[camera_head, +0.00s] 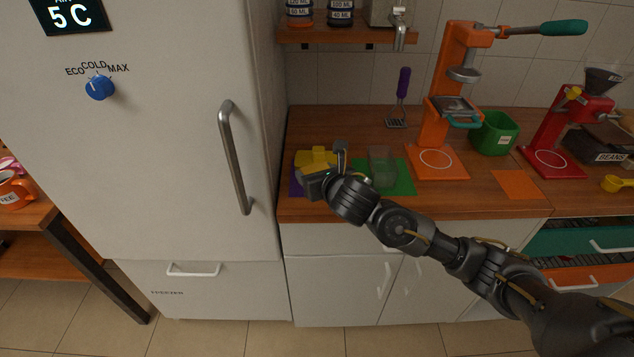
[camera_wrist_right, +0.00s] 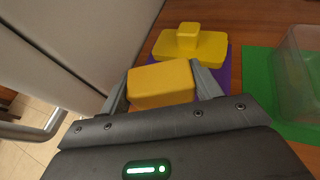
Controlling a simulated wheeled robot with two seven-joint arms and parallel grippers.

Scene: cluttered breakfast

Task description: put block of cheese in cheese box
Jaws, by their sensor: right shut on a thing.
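My right gripper (camera_head: 322,172) reaches over the front left part of the counter, near the fridge side. In the right wrist view the gripper (camera_wrist_right: 162,82) is shut on the block of cheese (camera_wrist_right: 160,86), a yellow block between its two fingers. Beyond the block, a yellow lid with a knob (camera_wrist_right: 191,48) lies on a purple mat (camera_wrist_right: 226,77). The clear cheese box (camera_head: 382,167) stands open on a green mat (camera_head: 403,181), right of the gripper; part of it shows in the wrist view (camera_wrist_right: 300,80). My left gripper is out of view.
The fridge (camera_head: 180,130) with its long handle (camera_head: 235,157) borders the counter on the left. Right of the box stand an orange press (camera_head: 436,135), a green bin (camera_head: 495,133) and a red grinder (camera_head: 560,140). A shelf (camera_head: 345,36) hangs above.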

